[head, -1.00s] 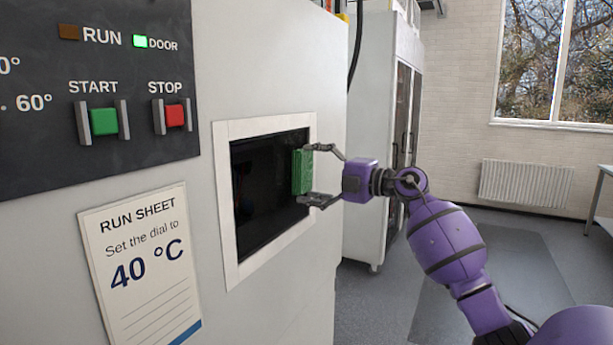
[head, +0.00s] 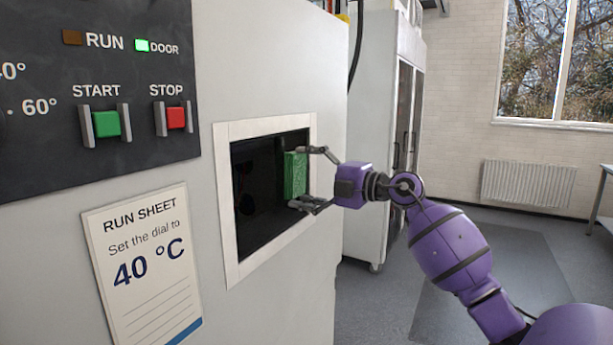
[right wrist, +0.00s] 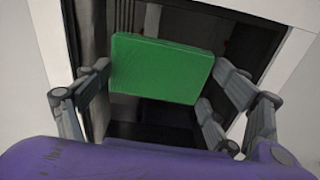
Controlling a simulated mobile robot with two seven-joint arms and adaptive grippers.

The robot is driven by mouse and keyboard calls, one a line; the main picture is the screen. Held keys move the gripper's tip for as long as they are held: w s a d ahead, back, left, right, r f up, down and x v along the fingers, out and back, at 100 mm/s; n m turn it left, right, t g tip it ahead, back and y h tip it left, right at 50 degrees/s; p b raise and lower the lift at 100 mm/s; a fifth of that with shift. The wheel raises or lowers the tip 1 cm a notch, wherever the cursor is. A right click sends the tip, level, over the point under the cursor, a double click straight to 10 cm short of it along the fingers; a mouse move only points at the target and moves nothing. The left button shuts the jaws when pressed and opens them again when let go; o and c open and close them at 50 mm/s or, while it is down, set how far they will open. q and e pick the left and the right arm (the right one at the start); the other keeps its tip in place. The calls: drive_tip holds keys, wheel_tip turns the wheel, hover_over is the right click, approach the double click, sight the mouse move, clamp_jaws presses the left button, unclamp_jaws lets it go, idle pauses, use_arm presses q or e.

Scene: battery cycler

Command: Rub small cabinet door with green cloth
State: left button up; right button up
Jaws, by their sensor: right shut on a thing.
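The green cloth (head: 293,176) looks like a thick upright pad. My right gripper (head: 298,178) is shut on it, with one finger above and one below. The small cabinet door (head: 262,210) is a dark panel inside a white frame on the cabinet's front. The cloth is in front of the right part of the dark panel; I cannot tell whether it touches it. In the right wrist view the cloth (right wrist: 160,68) shows between the fingers, with the dark panel and white frame behind. My left gripper is not in view.
The cabinet front carries a control panel (head: 70,140) with a green START button (head: 106,124), a red STOP button (head: 176,118) and a lit DOOR lamp (head: 142,46). A run sheet (head: 145,265) hangs below. A tall glass-door cabinet (head: 375,140) stands behind my arm. The floor at right is open.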

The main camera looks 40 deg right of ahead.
sight(243, 195)
drive_tip(key=shift+s+a, duration=1.1)
drive_tip(key=shift+a, duration=1.55)
drive_tip(key=shift+s+a, duration=1.05)
drive_tip(key=shift+a, duration=1.6)
drive_tip(key=shift+s+a, duration=1.1)
drive_tip(key=shift+a, duration=1.55)
drive_tip(key=shift+v, duration=3.05)
drive_tip(key=shift+v, duration=1.45)
